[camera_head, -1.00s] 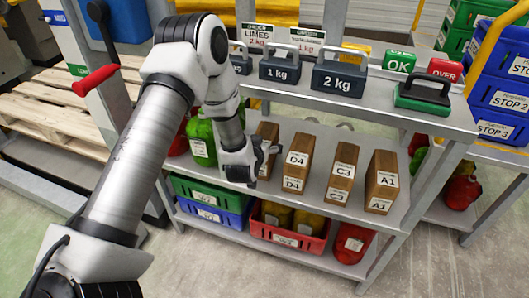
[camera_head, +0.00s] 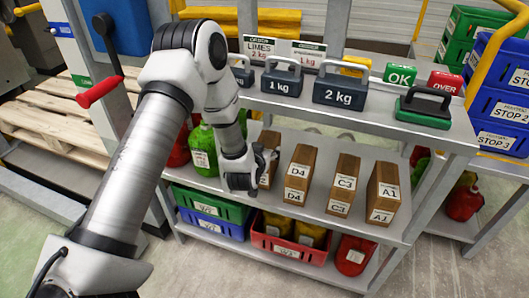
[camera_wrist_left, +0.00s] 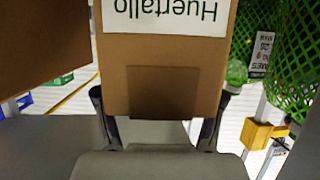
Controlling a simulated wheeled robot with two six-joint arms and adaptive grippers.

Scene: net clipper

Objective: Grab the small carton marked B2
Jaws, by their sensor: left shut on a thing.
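My left gripper (camera_head: 262,165) is at the left end of the carton row on the middle shelf. In the left wrist view, its two fingers (camera_wrist_left: 160,112) are shut on the sides of a brown carton (camera_wrist_left: 160,55) with an upside-down "Huertallo" label. In the head view this carton (camera_head: 269,142) is partly hidden by the gripper, and its marking cannot be read, so I cannot tell if it is B2. To its right stand cartons marked D4 (camera_head: 300,172), C3 (camera_head: 343,184) and A1 (camera_head: 383,190). My right gripper is not in view.
Green net bags (camera_head: 203,147) stand left of the held carton. Weights marked 1 kg (camera_head: 282,84) and 2 kg (camera_head: 340,92) are on the shelf above. Green, blue and red crates (camera_head: 290,250) are below. Gaps separate the cartons.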

